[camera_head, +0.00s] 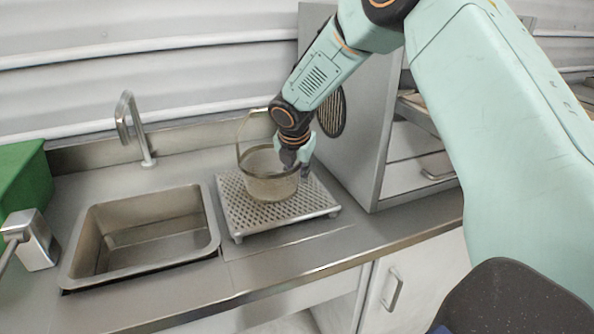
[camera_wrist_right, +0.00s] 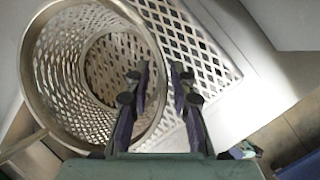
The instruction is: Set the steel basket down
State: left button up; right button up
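The steel basket (camera_head: 269,180) is a round mesh basket with an upright wire handle. It looks upright on the perforated drain rack (camera_head: 243,222) beside the sink. My right gripper (camera_head: 303,168) points down at the basket's right rim. In the right wrist view, the basket (camera_wrist_right: 62,75) fills the left side, and the rack (camera_wrist_right: 212,70) shows behind it. The fingers of my right gripper (camera_wrist_right: 160,75) stand apart, one over the basket's inside and one outside, with the rim between them. A gap shows between them.
The empty sink (camera_head: 150,235) with its faucet (camera_head: 130,125) lies left of the rack. A grey cabinet (camera_head: 350,130) stands close on the right. A green box (camera_head: 20,180) is at the far left. Bare counter (camera_head: 280,255) runs along the front.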

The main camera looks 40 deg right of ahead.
jog(key=shift+w, duration=0.1)
jog(key=shift+d, duration=0.1)
jog(key=shift+r, duration=0.35)
jog(key=p+v, duration=0.2)
jog(key=v, duration=0.9)
jog(key=shift+s+a+r, duration=0.15)
jog(key=shift+s+a, duration=0.05)
jog(key=shift+a, duration=0.1)
